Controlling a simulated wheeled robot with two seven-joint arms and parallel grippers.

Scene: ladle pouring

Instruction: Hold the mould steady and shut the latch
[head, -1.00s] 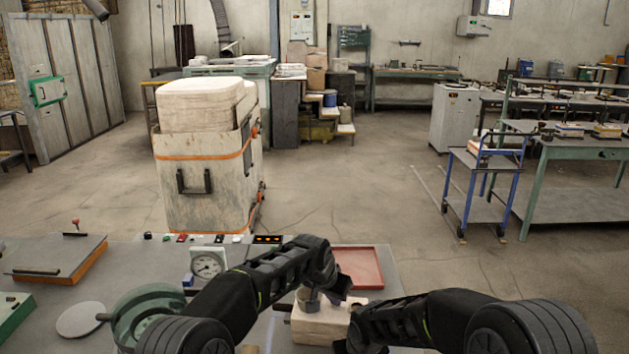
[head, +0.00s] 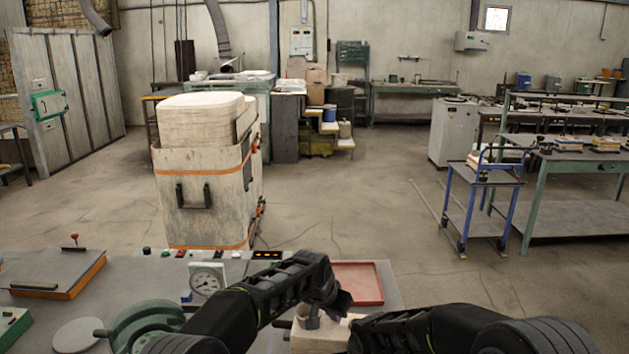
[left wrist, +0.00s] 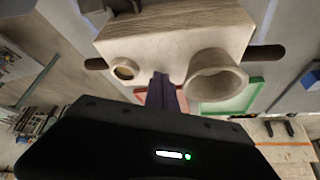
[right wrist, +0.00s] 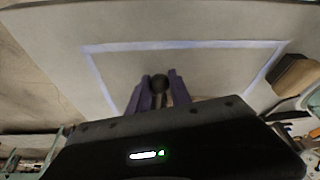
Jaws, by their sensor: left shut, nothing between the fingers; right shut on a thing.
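The mould (head: 305,340) is a pale block near the table's front edge in the head view, partly hidden by my arms. In the left wrist view the mould (left wrist: 180,32) shows a small hole, a wide round cup and dark rods at both sides. My left gripper (head: 325,310) is shut and empty over the mould; its closed fingers (left wrist: 162,88) point between hole and cup. Whether they touch it I cannot tell. My right gripper (right wrist: 158,88) is shut on a dark round-ended handle (right wrist: 159,82). I cannot tell whether this is the latch.
A red tray (head: 358,284) lies behind the mould. A gauge (head: 207,281) and a green round fixture (head: 145,322) stand to the left. The right wrist view shows a pale line (right wrist: 180,45) marked on the grey surface and a brown block (right wrist: 295,74).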

